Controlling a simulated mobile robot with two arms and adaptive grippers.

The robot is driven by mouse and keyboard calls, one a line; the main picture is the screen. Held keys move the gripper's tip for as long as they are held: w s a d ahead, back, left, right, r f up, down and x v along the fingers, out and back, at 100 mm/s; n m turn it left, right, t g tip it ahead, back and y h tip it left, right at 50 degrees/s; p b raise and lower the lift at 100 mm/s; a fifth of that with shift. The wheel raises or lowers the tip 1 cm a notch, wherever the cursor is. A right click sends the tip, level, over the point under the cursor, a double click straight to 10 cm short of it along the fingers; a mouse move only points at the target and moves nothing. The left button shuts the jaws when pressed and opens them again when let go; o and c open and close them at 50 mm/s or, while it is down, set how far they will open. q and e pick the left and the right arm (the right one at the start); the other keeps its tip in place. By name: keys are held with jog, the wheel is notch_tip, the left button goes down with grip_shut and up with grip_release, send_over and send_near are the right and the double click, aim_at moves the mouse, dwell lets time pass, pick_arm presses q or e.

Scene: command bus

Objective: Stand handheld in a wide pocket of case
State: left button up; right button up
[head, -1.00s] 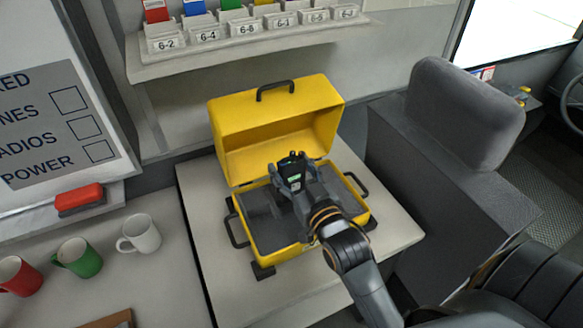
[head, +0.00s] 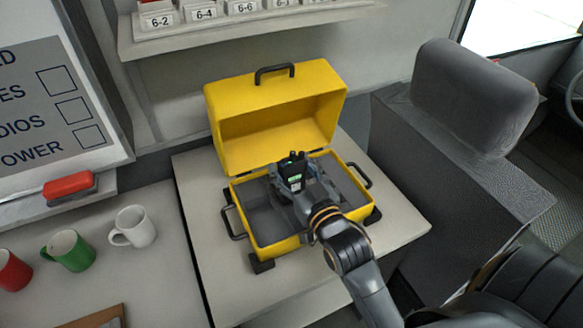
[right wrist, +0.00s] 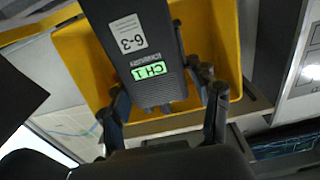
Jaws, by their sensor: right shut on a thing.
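The yellow case (head: 276,108) stands open on the light table with its lid raised at the back. Its dark interior (head: 258,218) shows grey dividers, with bare floor at the left. My right gripper (head: 292,189) is shut on the dark handheld (head: 294,170), which has a short antenna and a green screen. The handheld is upright, over or inside the case's right half; whether its base touches the floor is hidden by the gripper. In the right wrist view the handheld (right wrist: 137,35) shows the label 6-3 and CH 1 between the fingers. My left gripper is out of view.
Above the case is a shelf (head: 250,27) with numbered slots. White (head: 133,227), green (head: 69,250) and red (head: 12,270) mugs stand on the counter at left. A grey seat (head: 470,95) is at right. The table is clear around the case.

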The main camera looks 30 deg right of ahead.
aim_at(293, 181)
jog(key=shift+s+f+b, duration=0.25)
jog(key=shift+f+b, duration=0.7)
jog(key=shift+f, duration=0.1)
jog(key=shift+w+f, duration=0.15)
jog(key=shift+f, duration=0.3)
jog(key=o, duration=1.4)
